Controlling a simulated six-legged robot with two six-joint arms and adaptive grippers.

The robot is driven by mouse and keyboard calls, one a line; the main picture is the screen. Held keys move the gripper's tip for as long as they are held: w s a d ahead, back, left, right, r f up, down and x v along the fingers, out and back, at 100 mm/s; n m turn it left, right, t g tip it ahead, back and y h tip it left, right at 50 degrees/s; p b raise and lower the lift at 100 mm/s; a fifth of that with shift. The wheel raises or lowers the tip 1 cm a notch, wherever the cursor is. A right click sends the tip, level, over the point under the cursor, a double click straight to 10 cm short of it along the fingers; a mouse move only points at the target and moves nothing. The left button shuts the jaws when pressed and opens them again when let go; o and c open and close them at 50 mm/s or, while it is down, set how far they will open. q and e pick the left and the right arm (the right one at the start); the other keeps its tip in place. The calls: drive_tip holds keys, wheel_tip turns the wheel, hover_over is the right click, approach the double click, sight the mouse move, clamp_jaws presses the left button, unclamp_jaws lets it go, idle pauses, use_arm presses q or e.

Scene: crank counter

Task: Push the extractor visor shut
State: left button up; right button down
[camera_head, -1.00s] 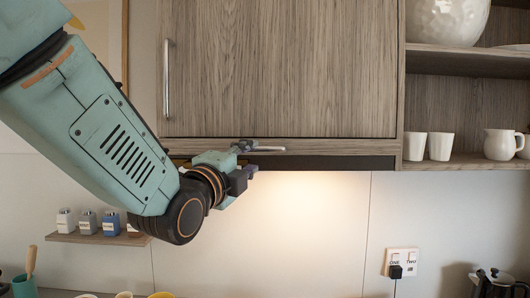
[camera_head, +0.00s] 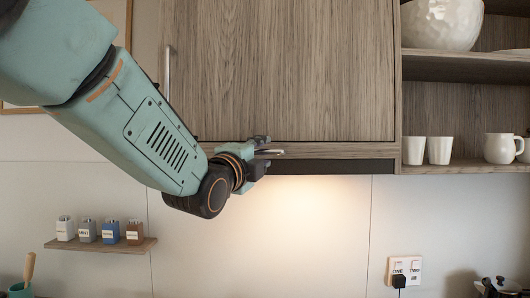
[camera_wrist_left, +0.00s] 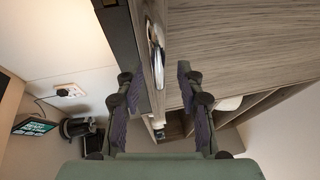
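The extractor visor (camera_head: 330,151) is a long, thin wood-grain strip under the cupboard, with a dark band below it. A small metal handle (camera_head: 272,151) is on its front. My left gripper (camera_head: 262,152) is at the handle, near the visor's left part, and partly covers it. In the left wrist view, the visor panel (camera_wrist_left: 157,88) with its shiny handle (camera_wrist_left: 155,45) runs between the two fingers of my left gripper (camera_wrist_left: 160,105). The fingers are apart, with a clear gap on the right side. Contact cannot be told. My right gripper is out of view.
The wooden cupboard door (camera_head: 290,70) with an upright bar handle is above the visor. A small spice shelf (camera_head: 100,245) is lower left.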

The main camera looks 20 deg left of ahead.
use_arm(q)
drive_tip(key=shift+x, duration=0.95)
drive_tip(key=shift+w+a+f+p, duration=0.1)
drive_tip(key=shift+w+a+p, duration=0.1)
drive_tip(key=shift+w+p, duration=0.15)
drive_tip(key=shift+s, duration=0.1)
drive_tip(key=shift+s+d, duration=0.1)
drive_tip(key=shift+d, duration=0.1)
drive_tip(key=shift+w+a, duration=0.15)
drive_tip(key=shift+w, duration=0.1)
drive_tip(key=c, duration=0.6)
drive_tip(key=shift+s, duration=0.15)
clamp_jaws()
